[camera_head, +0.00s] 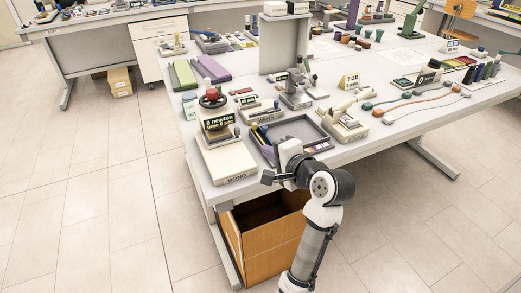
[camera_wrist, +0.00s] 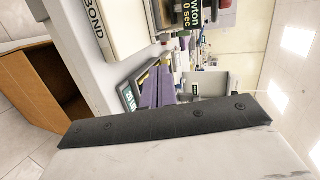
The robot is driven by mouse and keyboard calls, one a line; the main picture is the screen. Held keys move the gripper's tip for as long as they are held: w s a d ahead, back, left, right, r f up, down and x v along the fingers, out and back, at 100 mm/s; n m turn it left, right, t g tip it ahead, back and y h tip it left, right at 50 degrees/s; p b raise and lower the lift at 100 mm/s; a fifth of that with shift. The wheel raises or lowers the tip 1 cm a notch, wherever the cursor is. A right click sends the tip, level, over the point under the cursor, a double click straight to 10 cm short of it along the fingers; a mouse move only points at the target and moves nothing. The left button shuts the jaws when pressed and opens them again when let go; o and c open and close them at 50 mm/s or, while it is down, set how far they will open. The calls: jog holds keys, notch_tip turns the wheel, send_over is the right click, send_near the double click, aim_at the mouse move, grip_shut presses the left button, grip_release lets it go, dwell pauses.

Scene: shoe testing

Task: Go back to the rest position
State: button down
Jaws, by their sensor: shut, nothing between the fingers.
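My gripper (camera_head: 268,178) is at the front edge of the near table (camera_head: 356,152), close in front of the grey tray and beside the BOND tester. It is shut and holds nothing. In the wrist view a dark strip with screws and a pale surface fill the lower part, and the fingertips cannot be made out there. My arm rises from the bottom of the head view, bends, and reaches left to the gripper.
The BOND tester (camera_head: 228,160) with a red knob stands on the table's left front corner. A grey tray (camera_head: 322,146) with small items lies behind my gripper. An open wooden box (camera_head: 286,249) is on the floor below.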

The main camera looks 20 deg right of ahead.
jog(key=shift+s, duration=0.35)
